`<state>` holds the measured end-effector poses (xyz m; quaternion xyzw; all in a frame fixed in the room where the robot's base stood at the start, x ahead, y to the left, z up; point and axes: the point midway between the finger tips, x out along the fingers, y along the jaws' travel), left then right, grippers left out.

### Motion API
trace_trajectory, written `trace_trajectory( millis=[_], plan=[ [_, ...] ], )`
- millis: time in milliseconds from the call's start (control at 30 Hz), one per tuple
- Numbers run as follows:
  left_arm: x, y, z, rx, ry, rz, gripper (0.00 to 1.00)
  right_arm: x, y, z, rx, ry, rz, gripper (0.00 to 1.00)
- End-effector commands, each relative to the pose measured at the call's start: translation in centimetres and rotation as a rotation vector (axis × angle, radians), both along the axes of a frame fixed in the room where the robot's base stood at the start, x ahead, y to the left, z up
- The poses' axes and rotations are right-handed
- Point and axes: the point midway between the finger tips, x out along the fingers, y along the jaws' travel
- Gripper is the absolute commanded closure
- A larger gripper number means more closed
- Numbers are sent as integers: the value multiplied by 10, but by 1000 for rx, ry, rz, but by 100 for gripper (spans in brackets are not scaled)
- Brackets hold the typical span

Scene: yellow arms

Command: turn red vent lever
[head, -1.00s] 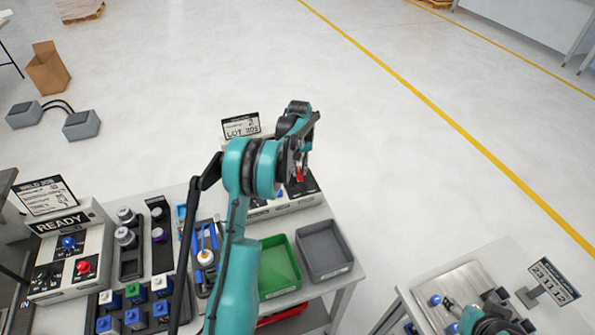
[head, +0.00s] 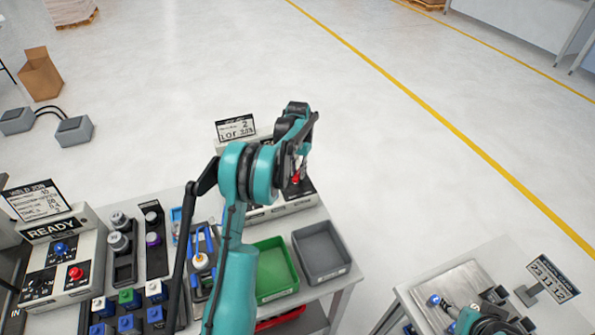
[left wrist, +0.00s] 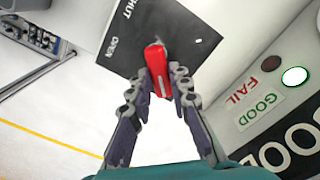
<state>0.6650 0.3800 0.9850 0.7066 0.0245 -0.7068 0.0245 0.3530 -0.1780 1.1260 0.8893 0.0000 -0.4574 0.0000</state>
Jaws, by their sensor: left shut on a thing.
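The red vent lever (left wrist: 158,66) stands on a black panel (left wrist: 185,35) in the left wrist view. The labels "SHUT" and "OPEN" are on the panel, left of the lever. My left gripper (left wrist: 163,80) is shut on the lever, one finger on each side. In the head view the lever (head: 296,180) shows as a small red spot below my left gripper (head: 299,165), and my arm hides much of its box. My right arm shows at the lower right, and its gripper (head: 498,296) is too unclear to read.
Beside the lever panel is a light box (left wrist: 235,100) with "FAIL" and "GOOD" labels and a lit white lamp (left wrist: 295,76). A green tray (head: 272,270) and a grey tray (head: 321,252) are on the bench. A "READY" box (head: 62,262) with knobs stands at left.

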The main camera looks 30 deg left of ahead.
Motion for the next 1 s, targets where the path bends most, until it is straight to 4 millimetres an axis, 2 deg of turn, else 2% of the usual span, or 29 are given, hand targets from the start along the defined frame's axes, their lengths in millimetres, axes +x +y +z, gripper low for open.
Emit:
trace_trajectory(
  millis=[400, 433, 500, 833, 1000],
  plan=[
    [0, 0, 0, 0, -1, -7, 100, 0, 0, 0, 0, 0, 0, 46],
    [0, 0, 0, 0, -1, -7, 74, 0, 0, 0, 0, 0, 0, 46],
    [0, 0, 0, 0, -1, -7, 60, 0, 0, 0, 0, 0, 0, 46],
    [0, 0, 3, 0, 0, -6, 60, 0, 0, 0, 0, 0, 0, 46],
    [0, 0, 25, 0, 0, -6, 60, 0, 0, 0, 0, 0, 0, 46]
  ],
)
